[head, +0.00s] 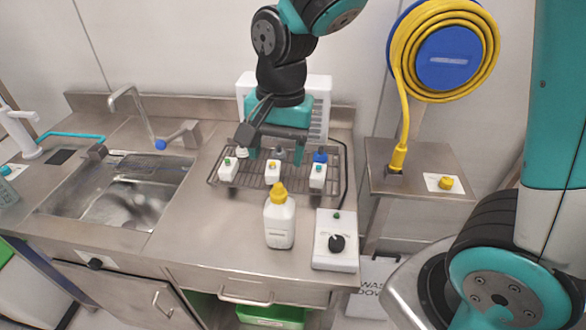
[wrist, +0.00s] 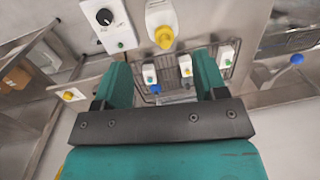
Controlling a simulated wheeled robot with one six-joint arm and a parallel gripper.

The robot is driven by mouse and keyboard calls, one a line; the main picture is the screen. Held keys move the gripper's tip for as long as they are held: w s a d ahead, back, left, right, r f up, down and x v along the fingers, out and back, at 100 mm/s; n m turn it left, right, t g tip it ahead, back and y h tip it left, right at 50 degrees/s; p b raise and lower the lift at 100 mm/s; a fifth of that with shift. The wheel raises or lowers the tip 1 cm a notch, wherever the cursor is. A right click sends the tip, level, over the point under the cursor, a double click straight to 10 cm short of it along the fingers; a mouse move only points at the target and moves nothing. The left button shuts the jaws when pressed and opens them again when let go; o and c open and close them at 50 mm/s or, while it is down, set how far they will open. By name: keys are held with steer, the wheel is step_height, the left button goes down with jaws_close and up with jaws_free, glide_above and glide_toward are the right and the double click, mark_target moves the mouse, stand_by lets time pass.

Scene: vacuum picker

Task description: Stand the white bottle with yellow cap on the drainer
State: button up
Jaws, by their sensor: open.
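The white bottle with yellow cap (head: 280,222) stands upright on the steel counter, in front of the drainer, in the head view. It shows at the top of the wrist view (wrist: 160,18), its yellow cap towards my gripper. The drainer (head: 338,188) is a wire rack behind the bottle; part of it shows between and beside my fingers in the wrist view (wrist: 172,88). My gripper (head: 277,152) is over the back of the drainer, its fingers apart and nothing between them visible. It is apart from the bottle, which is nearer the head camera.
Several small white items with coloured tops (head: 228,171) occupy the drainer. A white box with a black knob (head: 336,240) stands right of the bottle. The sink (head: 115,195) and tap (head: 135,105) are at left. A hose reel (head: 447,58) hangs at right. Counter left of the bottle is clear.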

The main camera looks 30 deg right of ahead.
steer(key=s+a+r+n+y, duration=0.1)
steer(key=s+r+n, duration=0.1)
steer(key=s+n, duration=0.5)
steer(key=s+a+r+n+y, duration=0.2)
steer(key=s+r+n, duration=0.1)
steer(key=s+n, duration=0.4)
steer(key=shift+s+a+r+n, duration=0.15)
steer(key=shift+s+r+n, duration=0.15)
steer(key=shift+n, duration=0.1)
